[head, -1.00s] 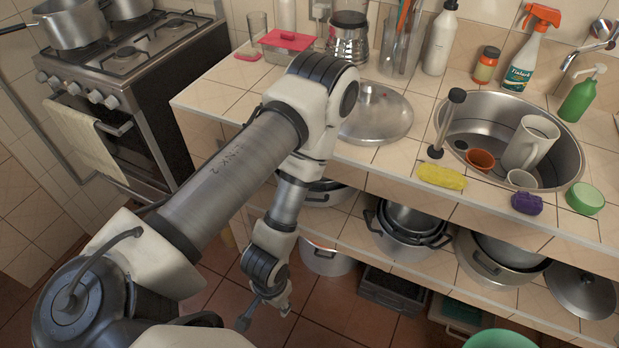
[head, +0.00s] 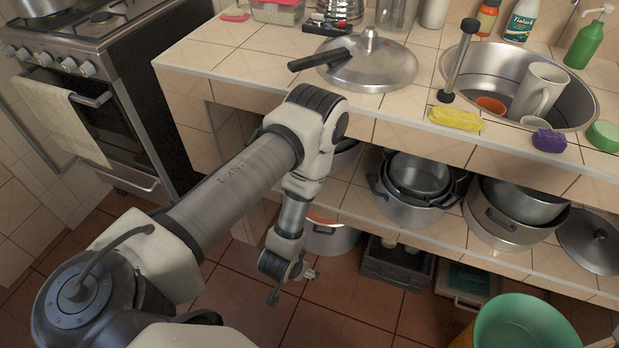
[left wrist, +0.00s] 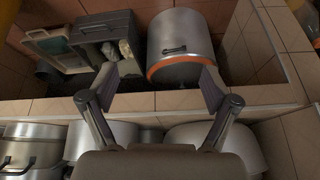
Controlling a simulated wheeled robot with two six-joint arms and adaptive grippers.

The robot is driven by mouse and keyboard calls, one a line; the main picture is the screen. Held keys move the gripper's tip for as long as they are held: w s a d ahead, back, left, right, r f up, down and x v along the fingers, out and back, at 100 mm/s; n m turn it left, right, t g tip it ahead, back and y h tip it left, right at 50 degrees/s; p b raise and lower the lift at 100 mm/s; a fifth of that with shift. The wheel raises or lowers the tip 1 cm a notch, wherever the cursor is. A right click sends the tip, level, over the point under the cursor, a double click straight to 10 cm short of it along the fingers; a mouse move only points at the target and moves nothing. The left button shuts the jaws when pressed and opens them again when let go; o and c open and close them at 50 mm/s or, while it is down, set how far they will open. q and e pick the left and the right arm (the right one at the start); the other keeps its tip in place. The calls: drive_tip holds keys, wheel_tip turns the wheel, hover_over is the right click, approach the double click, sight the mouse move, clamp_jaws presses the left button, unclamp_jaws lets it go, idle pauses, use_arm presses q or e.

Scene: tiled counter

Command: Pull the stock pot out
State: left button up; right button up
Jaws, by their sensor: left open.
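A tall metal pot (head: 332,238) with an orange band at its rim, which looks like the stock pot, stands on the floor beneath the lower shelf. The shelf hides part of it in the head view. The left wrist view shows this pot (left wrist: 180,30) and a dark handle on its side. My left gripper (head: 292,286) is low, in front of the pot and near the floor. In the left wrist view the left gripper (left wrist: 161,82) is open and empty, its fingers spread toward the rim side of the pot. I cannot tell any contact. My right gripper is not in view.
A dark crate (head: 394,268) stands on the floor right of the pot. The lower shelf (head: 350,212) holds several pots close above. A green bin (head: 520,325) stands at the front right. A stove (head: 90,70) is at the left. The tiled floor (head: 340,322) before the pot is clear.

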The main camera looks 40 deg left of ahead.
use_arm(q)
drive_tip(key=w+a+f+t+y+b, duration=0.1)
drive_tip(key=w+a+f+t+b, duration=0.2)
drive_tip(key=f+b, duration=0.4)
drive_tip(key=w+a+f+t+y+b, duration=0.2)
drive_tip(key=w+a+f+t+b, duration=0.1)
drive_tip(key=w+f+t+b, duration=0.2)
drive_tip(key=w+a+f+t+y+b, duration=0.1)
drive_tip(key=w+a+f+t+b, duration=0.2)
drive_tip(key=w+f+b, duration=0.6)
wheel_tip(320, 180, down, 4)
drive_tip(key=shift+w+f+n+t+y+b, duration=0.1)
drive_tip(key=shift+w+n+t+y+b, duration=0.25)
drive_tip(key=shift+t+b, duration=0.2)
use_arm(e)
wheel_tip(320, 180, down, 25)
use_arm(q)
drive_tip(key=shift+a, duration=0.15)
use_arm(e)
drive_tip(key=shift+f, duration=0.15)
